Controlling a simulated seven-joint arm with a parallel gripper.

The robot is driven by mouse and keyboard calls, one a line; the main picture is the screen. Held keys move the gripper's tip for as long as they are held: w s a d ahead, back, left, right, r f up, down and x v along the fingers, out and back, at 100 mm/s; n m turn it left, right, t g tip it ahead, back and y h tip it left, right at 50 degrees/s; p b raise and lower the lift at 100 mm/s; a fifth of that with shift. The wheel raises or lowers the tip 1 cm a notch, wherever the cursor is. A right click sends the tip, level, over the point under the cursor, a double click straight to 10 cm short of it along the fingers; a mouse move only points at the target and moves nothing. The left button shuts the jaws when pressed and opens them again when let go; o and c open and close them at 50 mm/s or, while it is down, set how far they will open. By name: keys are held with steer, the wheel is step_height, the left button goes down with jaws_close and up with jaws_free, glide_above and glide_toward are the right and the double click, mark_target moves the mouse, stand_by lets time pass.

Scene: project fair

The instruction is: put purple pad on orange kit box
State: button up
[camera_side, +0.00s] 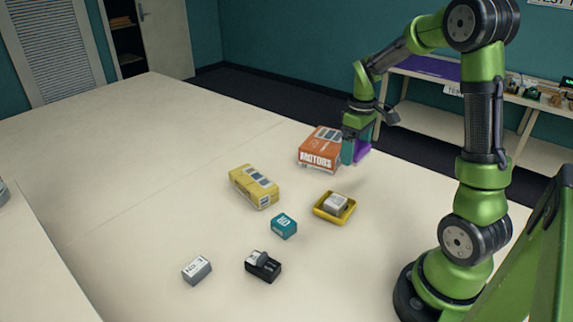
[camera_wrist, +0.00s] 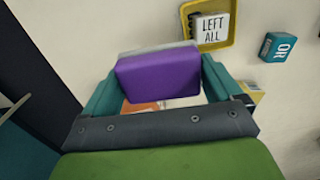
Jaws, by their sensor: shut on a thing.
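The purple pad (camera_wrist: 160,82) is held between the two teal fingers of my gripper (camera_wrist: 157,90) in the wrist view. In the side view the pad (camera_side: 362,151) shows purple at my gripper (camera_side: 354,150), just right of the orange kit box (camera_side: 318,150) marked MOTORS. A small part of the orange box (camera_wrist: 140,106) shows behind the pad in the wrist view; the rest is hidden. I cannot tell whether the pad touches the box.
A yellow box (camera_side: 254,186), a yellow tray (camera_side: 334,208) holding a white block, a teal block (camera_side: 284,226), a black holder (camera_side: 263,266) and a grey block (camera_side: 197,270) stand on the pale table. The table's left part is clear.

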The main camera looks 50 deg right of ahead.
glide_above(329, 147)
steer(key=shift+s+d+f, duration=0.1)
steer(key=shift+s+f, duration=0.05)
steer(key=shift+f, duration=0.6)
steer(key=shift+w+d+f, duration=0.1)
steer(key=shift+w+f, duration=0.05)
steer(key=shift+w, duration=0.05)
steer(key=shift+f, duration=1.65)
steer(key=shift+f, duration=0.15)
steer(key=o, duration=0.7)
